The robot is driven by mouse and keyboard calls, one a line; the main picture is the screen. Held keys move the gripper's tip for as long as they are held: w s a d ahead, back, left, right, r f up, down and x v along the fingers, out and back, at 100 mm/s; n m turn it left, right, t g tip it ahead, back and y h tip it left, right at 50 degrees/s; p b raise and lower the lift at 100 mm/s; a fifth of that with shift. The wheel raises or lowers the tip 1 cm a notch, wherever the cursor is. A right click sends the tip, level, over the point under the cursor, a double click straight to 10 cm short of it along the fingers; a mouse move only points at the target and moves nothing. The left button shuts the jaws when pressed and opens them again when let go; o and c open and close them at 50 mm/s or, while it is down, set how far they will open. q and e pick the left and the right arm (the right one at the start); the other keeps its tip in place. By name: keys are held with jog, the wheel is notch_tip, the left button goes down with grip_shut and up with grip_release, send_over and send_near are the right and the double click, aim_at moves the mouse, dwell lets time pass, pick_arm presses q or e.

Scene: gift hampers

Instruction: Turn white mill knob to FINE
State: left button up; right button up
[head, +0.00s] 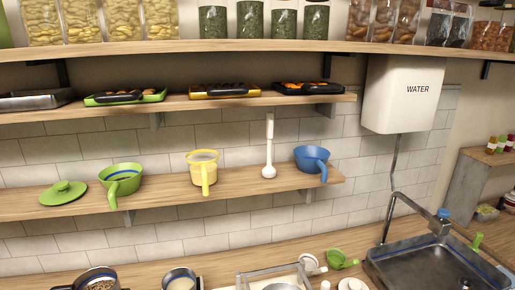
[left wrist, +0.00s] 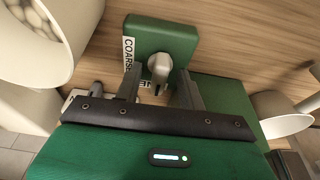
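In the left wrist view, a pale knob (left wrist: 160,67) sits on a green mill body (left wrist: 165,35) with a white label reading COARSE (left wrist: 129,53) at its left. Part of another label shows below the knob, mostly hidden; only its last letters are readable. My left gripper (left wrist: 159,75) has its two dark fingers on either side of the knob. They stand apart, and a gap seems to show between them and the knob. I cannot tell whether either finger touches it. Neither gripper shows in the head view, and I cannot pick out the mill there.
In the left wrist view, a white vessel (left wrist: 85,22) stands close at the left and a pale cup (left wrist: 280,115) at the right, on a wooden surface (left wrist: 240,40). The head view shows shelves with pots, a white WATER tank (head: 405,95) and a sink (head: 430,265).

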pick_arm(q)
jog(key=shift+r, duration=0.1)
jog(key=shift+p+v, duration=1)
jog(key=shift+v, duration=0.2)
jog(key=shift+r, duration=0.25)
jog(key=shift+v, duration=2)
